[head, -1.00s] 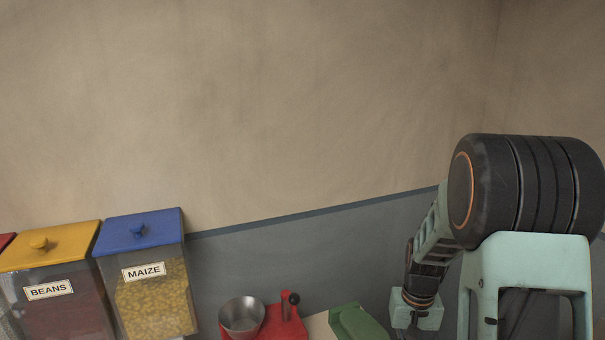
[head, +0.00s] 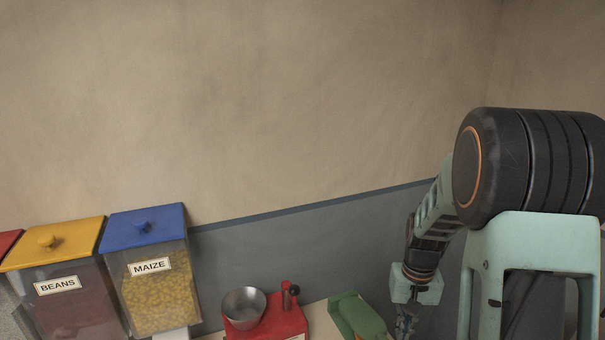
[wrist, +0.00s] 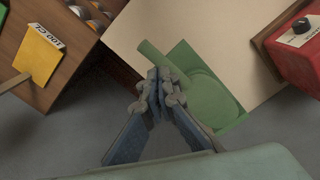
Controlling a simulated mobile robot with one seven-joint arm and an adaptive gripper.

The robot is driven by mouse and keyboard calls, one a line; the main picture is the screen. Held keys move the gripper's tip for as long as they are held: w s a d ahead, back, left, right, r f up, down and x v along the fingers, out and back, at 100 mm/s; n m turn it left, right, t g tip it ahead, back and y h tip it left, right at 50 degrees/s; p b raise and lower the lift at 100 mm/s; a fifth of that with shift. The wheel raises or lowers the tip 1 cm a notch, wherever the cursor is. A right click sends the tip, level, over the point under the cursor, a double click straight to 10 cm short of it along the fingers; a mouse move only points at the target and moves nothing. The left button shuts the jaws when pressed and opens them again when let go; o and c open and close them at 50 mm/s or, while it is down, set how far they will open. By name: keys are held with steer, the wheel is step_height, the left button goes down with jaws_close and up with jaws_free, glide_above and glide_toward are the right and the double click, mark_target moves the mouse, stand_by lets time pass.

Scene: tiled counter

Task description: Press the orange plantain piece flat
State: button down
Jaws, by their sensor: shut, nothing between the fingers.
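A green press (wrist: 207,88) with a round plate and a bar-like handle lies on the counter in the wrist view. It also shows at the bottom of the head view (head: 358,318), partly cut off by the frame. In the head view my gripper (head: 404,322) is to the right of the press.
A red scale (head: 265,323) with a steel bowl (head: 244,305) stands left of the press; its red body (wrist: 297,52) is at right in the wrist view. BEANS (head: 62,290) and MAIZE (head: 155,280) bins stand further left. A wooden rack (wrist: 60,75) is at left in the wrist view.

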step_height(320, 180, up, 4)
steer(key=shift+r+p, duration=0.2)
steer(key=shift+p, duration=1.05)
